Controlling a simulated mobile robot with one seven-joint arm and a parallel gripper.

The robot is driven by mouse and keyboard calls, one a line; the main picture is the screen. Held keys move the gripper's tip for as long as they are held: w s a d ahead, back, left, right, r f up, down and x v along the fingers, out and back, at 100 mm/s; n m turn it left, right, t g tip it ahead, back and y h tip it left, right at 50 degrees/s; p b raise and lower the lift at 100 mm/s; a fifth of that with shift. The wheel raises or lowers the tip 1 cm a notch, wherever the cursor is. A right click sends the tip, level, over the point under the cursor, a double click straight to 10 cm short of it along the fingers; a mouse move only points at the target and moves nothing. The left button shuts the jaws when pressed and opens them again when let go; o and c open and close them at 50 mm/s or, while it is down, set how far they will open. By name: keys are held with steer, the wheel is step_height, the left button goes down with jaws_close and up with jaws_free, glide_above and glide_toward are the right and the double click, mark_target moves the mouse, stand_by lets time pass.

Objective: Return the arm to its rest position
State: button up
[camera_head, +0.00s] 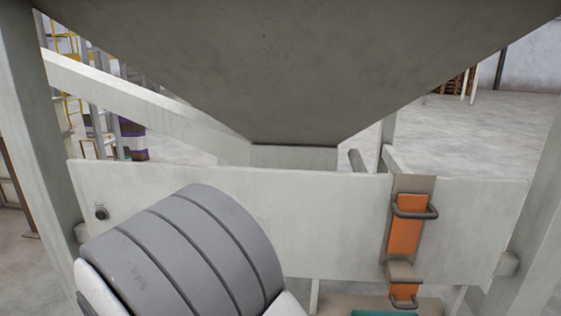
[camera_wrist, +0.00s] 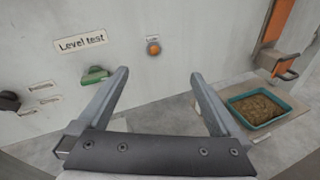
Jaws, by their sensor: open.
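My gripper (camera_wrist: 160,76) is open in the wrist view, with nothing between its two fingers. The fingers point toward a pale panel (camera_wrist: 200,30) and seem apart from it. In the head view, part of my grey and white arm covers the lower left of the same panel (camera_head: 320,205). My gripper is not visible in the head view.
A hopper (camera_head: 300,60) hangs above the panel. An orange slide with handles (camera_head: 405,237) is at the right. A teal tray of brown pellets (camera_wrist: 257,122) sits below. The panel has a "Level test" label (camera_wrist: 80,42), a green part (camera_wrist: 95,76) and an orange button (camera_wrist: 153,47).

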steer(key=s+d+r+m+g+h+p, duration=0.1)
steer(key=s+d+r+m+g, duration=0.2)
steer(key=d+m, duration=0.35)
steer(key=s+d+r+m+g+p, duration=0.2)
steer(key=d+r+m+g, duration=0.15)
steer(key=d, duration=0.65)
steer(key=s+d+r+m+g+h+p, duration=0.1)
steer(key=s+d+r+m+g, duration=0.3)
steer(key=d, duration=0.4)
steer(key=s+d+r+m+y+p, duration=0.3)
steer(key=s+r+m+y+p, duration=0.2)
steer(key=s+m, duration=0.8)
steer(key=shift+d+r+m+t+y+p, duration=0.2)
steer(key=shift+r+m+t+y+p, duration=0.25)
steer(key=shift+r+m+y, duration=0.95)
steer(key=shift+r, duration=0.15)
